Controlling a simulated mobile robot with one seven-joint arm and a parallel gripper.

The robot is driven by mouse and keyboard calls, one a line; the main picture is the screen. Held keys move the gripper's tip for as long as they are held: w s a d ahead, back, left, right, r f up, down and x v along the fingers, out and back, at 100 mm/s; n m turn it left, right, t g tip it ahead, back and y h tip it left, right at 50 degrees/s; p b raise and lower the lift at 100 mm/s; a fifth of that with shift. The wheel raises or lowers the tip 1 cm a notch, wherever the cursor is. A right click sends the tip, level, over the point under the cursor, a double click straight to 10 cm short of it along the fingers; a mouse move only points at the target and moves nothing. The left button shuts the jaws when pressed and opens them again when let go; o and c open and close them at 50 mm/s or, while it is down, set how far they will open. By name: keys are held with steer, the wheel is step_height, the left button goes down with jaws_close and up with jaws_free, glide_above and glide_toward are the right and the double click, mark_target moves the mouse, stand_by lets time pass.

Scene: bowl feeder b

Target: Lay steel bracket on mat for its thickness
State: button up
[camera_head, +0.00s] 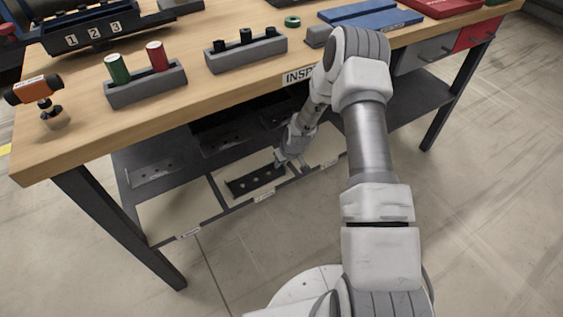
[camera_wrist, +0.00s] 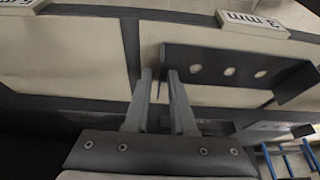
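A dark steel bracket (camera_head: 256,179) with a row of holes lies over the pale middle mat (camera_head: 228,203) on the lower shelf. In the wrist view the bracket (camera_wrist: 225,68) is beside a label reading "3 mm" (camera_wrist: 252,23), seen upside down. My gripper (camera_head: 281,160) is at the bracket's right end in the head view. In the wrist view my gripper's fingers (camera_wrist: 160,75) straddle the bracket's near end flange, with a narrow gap between them. They look slightly open. Whether the bracket rests fully flat is hard to tell.
The wooden tabletop (camera_head: 200,100) overhangs the shelf. A table leg (camera_head: 120,228) stands at left.

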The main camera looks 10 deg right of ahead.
steer(key=shift+o, duration=0.3)
steer(key=shift+r, duration=0.25)
steer(key=p+v, duration=0.4)
steer(key=v, duration=0.8)
